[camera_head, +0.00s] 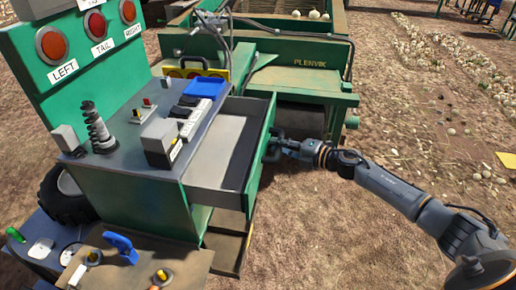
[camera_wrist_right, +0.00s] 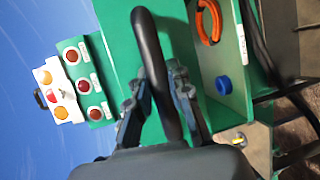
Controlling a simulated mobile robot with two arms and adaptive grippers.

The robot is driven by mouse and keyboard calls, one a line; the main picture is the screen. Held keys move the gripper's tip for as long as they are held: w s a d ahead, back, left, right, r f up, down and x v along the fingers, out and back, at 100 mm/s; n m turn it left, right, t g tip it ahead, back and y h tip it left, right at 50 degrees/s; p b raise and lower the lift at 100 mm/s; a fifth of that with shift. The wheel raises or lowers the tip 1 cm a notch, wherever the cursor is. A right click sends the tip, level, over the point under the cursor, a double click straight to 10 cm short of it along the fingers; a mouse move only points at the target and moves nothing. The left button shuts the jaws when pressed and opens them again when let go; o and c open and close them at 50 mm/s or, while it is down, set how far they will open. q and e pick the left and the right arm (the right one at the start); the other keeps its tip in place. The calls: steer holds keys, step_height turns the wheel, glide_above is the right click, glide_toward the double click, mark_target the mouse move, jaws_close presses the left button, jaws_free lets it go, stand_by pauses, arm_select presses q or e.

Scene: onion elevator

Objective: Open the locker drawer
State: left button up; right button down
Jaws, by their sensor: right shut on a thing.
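The locker is the green cabinet (camera_head: 130,200) with a grey top at the left of the head view. Its drawer (camera_head: 262,165) stands pulled out to the right, with a green front and a grey inside. My right gripper (camera_head: 278,149) is at the dark handle on the drawer's front. In the wrist view my right gripper (camera_wrist_right: 158,90) has its fingers on both sides of the black handle (camera_wrist_right: 147,45), shut on it. The fingertips are partly hidden in the head view. My left gripper is not in view.
A green panel with red lamps (camera_head: 52,46) rises behind the cabinet. A green machine (camera_head: 310,75) marked PLENVIK stands behind the drawer. Below the drawer is an open lower compartment (camera_head: 228,245). Bare ground (camera_head: 330,230) lies clear to the right.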

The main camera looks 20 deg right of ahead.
arm_select(q)
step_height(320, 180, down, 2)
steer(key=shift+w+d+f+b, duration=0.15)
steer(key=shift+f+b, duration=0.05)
steer(key=shift+b, duration=0.75)
arm_select(e)
steer(key=s+d, duration=0.4)
steer(key=d, duration=0.2)
steer(key=c, duration=1.2)
jaws_free()
steer(key=shift+a, duration=0.1)
steer(key=shift+s, duration=0.1)
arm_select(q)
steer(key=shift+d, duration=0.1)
arm_select(e)
steer(key=v, duration=1.2)
